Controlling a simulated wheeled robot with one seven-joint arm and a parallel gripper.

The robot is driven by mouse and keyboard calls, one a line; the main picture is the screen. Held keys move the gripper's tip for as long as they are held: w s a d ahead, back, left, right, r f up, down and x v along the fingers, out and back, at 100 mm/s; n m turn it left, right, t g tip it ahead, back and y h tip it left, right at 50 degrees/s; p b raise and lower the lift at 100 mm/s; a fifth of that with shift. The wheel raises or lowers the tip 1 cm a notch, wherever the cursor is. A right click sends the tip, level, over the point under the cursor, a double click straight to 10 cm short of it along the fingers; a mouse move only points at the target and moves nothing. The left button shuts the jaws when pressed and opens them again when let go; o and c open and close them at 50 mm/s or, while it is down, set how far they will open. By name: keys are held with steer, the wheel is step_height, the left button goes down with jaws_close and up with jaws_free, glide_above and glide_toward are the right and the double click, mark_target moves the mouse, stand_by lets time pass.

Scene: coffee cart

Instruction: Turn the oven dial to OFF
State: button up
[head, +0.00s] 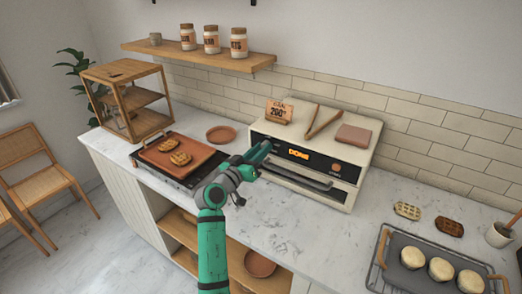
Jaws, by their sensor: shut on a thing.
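The cream countertop oven (357,142) stands on the marble counter against the tiled wall. Its dark front panel has a lit orange display (298,154) that appears to read DONE. A small round brown spot (336,165), perhaps a knob or light, shows at the panel's right. My green gripper (264,151) is at the left end of the panel, shut on what appears to be the oven dial. The jaws hide the dial, so its setting cannot be read.
A wooden 200° sign (279,112), tongs (325,121) and a brown block (354,135) rest on the oven. A griddle (176,157) with waffles and a brown plate (221,134) are left. A tray (388,267) with several round pale items is right.

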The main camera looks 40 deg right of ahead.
steer(key=shift+s+f+n+t+y, duration=0.1)
steer(key=shift+n+t+y, duration=0.15)
steer(key=shift+n, duration=7.35)
steer(key=shift+s+f+n+t+y, duration=0.1)
steer(key=shift+n+t+y, duration=0.15)
steer(key=shift+n, duration=7.35)
steer(key=shift+w+n, duration=0.1)
steer(key=shift+n, duration=0.2)
steer(key=o, duration=1)
steer(key=shift+o, duration=0.2)
